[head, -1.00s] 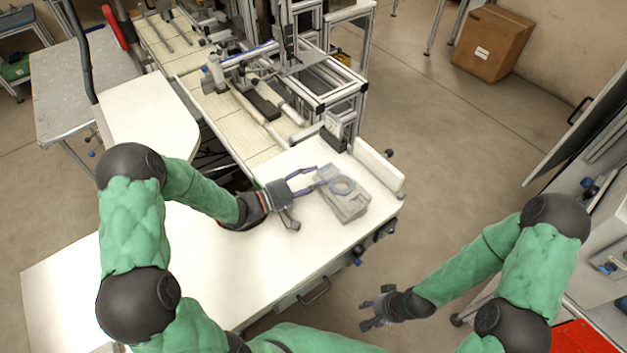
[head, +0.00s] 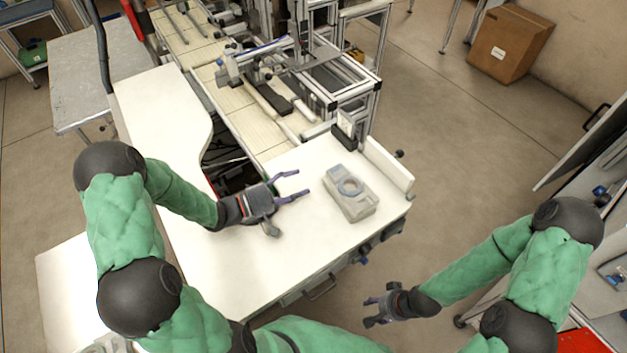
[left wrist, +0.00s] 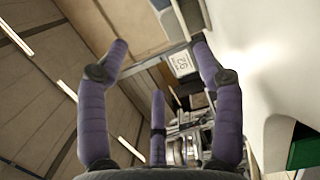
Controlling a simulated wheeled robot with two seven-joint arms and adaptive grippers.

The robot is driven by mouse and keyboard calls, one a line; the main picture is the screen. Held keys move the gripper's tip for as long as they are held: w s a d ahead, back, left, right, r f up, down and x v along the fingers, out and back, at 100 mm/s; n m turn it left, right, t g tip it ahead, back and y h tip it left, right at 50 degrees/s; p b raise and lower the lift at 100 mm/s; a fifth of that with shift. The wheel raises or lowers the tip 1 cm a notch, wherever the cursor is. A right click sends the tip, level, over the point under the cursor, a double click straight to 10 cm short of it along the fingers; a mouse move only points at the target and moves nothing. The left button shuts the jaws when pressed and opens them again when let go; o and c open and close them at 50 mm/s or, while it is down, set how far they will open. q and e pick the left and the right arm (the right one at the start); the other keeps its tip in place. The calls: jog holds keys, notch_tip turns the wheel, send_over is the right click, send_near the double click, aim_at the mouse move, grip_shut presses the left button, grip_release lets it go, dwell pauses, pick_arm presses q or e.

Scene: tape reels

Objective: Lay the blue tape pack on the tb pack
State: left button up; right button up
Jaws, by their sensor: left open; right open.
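My right gripper (head: 370,310) is open and empty, low beyond the table's front edge.
A white raised edge piece (head: 388,167) and a small dark stand (head: 345,136) are behind the packs. An aluminium-framed machine (head: 335,75) stands at the back. The white table (head: 240,265) is bare in front of my left gripper.

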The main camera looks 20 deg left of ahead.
pick_arm(q)
jog(key=shift+v, duration=2)
jog(key=shift+r, duration=0.15)
